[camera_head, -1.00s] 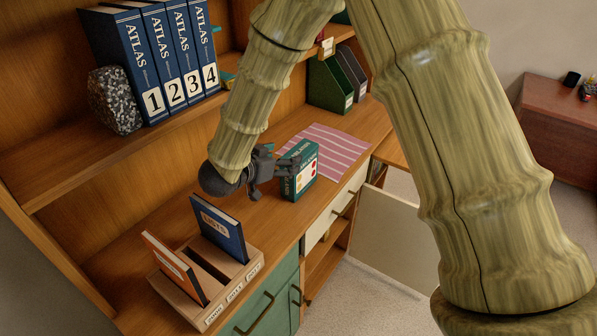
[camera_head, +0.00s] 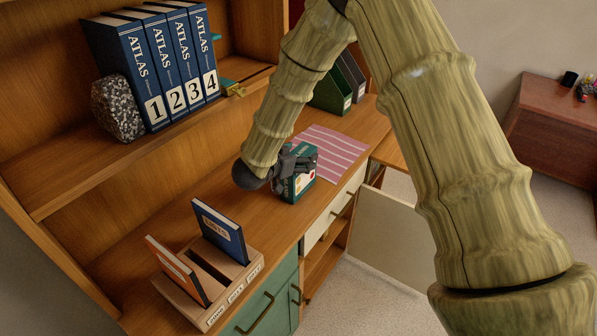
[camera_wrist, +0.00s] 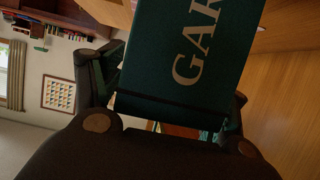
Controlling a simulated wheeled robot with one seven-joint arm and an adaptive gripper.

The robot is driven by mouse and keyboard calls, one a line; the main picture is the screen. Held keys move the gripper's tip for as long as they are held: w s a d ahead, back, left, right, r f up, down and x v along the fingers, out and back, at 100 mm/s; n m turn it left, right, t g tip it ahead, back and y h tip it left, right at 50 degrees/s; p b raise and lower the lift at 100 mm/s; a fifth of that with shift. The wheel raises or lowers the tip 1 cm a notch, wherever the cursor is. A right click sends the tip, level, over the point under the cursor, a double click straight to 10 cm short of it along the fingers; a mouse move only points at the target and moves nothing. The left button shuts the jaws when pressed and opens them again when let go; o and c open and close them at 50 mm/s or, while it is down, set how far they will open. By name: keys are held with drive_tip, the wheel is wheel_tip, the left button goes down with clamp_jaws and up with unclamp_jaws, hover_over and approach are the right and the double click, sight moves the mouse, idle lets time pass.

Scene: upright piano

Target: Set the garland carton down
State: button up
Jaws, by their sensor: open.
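The garland carton (camera_head: 301,187) is a dark green box with a coloured picture on its side. It appears to stand upright on the wooden desktop near the front edge, just in front of the pink striped mat (camera_head: 328,150). My gripper (camera_head: 297,163) is open at the carton's upper part, with its fingers on either side. In the wrist view the carton's green face (camera_wrist: 185,55) with the letters "GAR" fills the space between the fingers. Contact between fingers and carton cannot be made out. The arm hides part of the desk behind.
A slotted wooden holder (camera_head: 233,288) with a blue and an orange book stands at the front left. Atlas volumes (camera_head: 165,70) and a speckled stone bookend (camera_head: 117,108) are on the shelf. Green files (camera_head: 331,92) stand behind the mat. A cabinet door (camera_head: 385,232) hangs open below.

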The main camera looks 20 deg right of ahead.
drive_tip(key=c, duration=1.6)
drive_tip(key=shift+r, duration=0.15)
drive_tip(key=shift+c, duration=0.2)
